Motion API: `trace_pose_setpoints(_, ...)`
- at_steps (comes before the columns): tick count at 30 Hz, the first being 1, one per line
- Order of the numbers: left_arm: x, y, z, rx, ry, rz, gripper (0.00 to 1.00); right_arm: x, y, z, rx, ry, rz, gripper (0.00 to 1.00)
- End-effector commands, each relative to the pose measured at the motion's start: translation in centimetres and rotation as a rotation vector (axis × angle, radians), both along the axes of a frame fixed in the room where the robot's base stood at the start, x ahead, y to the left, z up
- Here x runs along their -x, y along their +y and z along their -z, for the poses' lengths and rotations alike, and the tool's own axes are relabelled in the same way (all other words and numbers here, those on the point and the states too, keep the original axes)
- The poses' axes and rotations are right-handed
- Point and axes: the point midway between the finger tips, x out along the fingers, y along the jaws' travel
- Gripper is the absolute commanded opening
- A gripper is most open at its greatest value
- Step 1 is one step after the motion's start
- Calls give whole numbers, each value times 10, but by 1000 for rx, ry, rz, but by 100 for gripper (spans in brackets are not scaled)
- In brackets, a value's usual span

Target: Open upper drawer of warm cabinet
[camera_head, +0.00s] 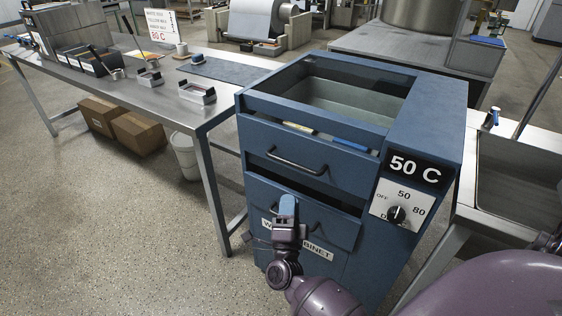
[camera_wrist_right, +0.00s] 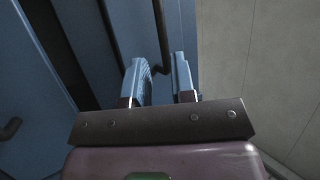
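The blue warm cabinet (camera_head: 425,120) stands at centre right in the head view. Its upper drawer (camera_head: 330,177) is slightly out, with a dark handle (camera_head: 297,163) and a narrow gap above its front. Below it the lower drawer (camera_head: 340,229) also sits out, with a dark gap over its front. My right gripper (camera_head: 287,205) is in front of the lower drawer, covering part of its handle. In the right wrist view its two blue fingers (camera_wrist_right: 159,82) are apart, with a dark handle (camera_wrist_right: 161,35) between them. Whether they touch it is unclear. My left gripper is not in view.
The cabinet's open top bin (camera_head: 345,100) shows above the drawers. A dial (camera_head: 396,213) and a "50 C" sign (camera_head: 416,168) are at its right. A steel table (camera_head: 220,108) stands left, and a sink (camera_head: 510,170) right. Floor at lower left is clear.

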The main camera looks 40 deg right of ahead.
Motion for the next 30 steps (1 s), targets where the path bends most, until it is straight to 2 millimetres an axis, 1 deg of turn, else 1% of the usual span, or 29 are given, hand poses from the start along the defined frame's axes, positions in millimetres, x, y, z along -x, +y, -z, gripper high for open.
trace_pose_setpoints(4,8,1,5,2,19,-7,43,-8,-6,-7,-2,-9,-3,24)
trace_pose_setpoints(7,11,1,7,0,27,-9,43,-17,-13,-15,-1,-8,-5,24)
trace_pose_setpoints(18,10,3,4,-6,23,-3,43,-57,-47,-46,1,-7,-5,24)
trace_pose_setpoints(24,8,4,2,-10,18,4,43,-68,-57,-53,1,-4,-5,24)
trace_pose_setpoints(30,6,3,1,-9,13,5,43,-71,-60,-55,-1,-2,-5,24)
